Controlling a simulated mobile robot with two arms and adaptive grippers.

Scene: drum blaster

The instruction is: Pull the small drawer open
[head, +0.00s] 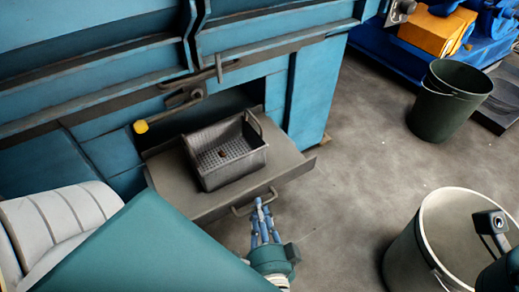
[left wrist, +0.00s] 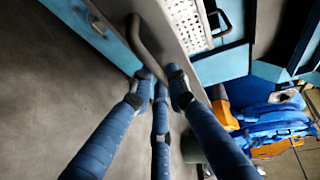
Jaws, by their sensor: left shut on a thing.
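The small drawer (head: 175,195) is a flat grey tray that sticks out from the blue machine. A thin bar handle (head: 240,209) is on its front edge. In the left wrist view the handle (left wrist: 147,50) is a dark bent bar on the drawer front (left wrist: 178,28). My left gripper (head: 262,214) is at the right part of the handle. Its blue fingers (left wrist: 161,82) are shut around the handle's lower end in the left wrist view. The exact contact is partly hidden by the fingertips. My right gripper's fingers do not show.
A grey mesh basket (head: 226,153) stands on the drawer. The blue machine (head: 110,100) is behind it, with a yellow knob (head: 141,127) at the left. A pale bucket (head: 407,245) and a dark bucket (head: 440,110) stand at the right. The floor between is clear.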

